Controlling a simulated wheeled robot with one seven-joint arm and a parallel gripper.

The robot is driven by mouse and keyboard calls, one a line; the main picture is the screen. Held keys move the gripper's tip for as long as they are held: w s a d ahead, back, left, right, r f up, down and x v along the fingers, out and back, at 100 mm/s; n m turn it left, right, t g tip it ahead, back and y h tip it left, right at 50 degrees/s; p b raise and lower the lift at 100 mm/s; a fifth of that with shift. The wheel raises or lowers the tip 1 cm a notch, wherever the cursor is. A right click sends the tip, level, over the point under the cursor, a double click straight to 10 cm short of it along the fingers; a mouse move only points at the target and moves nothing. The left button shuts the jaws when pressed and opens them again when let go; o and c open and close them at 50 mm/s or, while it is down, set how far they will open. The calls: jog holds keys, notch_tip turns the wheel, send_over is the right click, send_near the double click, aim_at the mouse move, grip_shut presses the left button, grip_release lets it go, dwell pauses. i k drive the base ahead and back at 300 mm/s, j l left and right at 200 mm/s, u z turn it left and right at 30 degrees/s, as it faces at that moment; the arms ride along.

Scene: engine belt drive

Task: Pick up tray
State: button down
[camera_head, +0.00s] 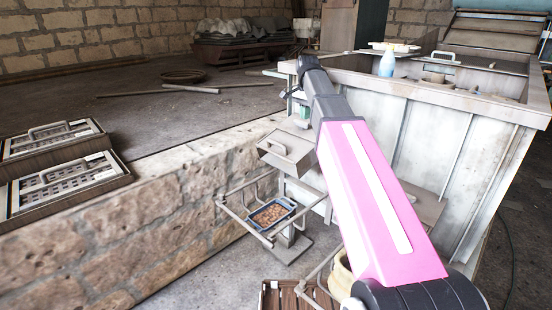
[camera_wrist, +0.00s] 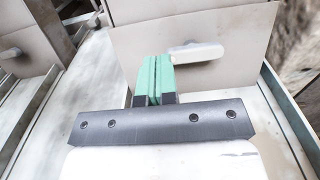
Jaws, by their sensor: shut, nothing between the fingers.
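A small dark-blue-rimmed tray (camera_head: 272,214) filled with brown pieces sits on a light metal frame at the lower middle of the head view. I cannot make it out in the wrist view. My gripper (camera_wrist: 153,70) has green fingers pressed together, with nothing between them. In the head view its green fingertips (camera_head: 303,115) show partly behind my arm, above and to the right of the tray and apart from it. In the wrist view the fingers point at a pale panel (camera_wrist: 225,85) with a light bar handle (camera_wrist: 196,53).
A grey metal box with a handle (camera_head: 287,148) stands just below my gripper. A large metal bin (camera_head: 440,120) fills the right. Handled, slotted trays (camera_head: 70,185) lie on the stone ledge (camera_head: 170,205) at left. A wooden slatted crate (camera_head: 285,297) is at the bottom.

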aim_at(264, 218)
jog(key=k, duration=1)
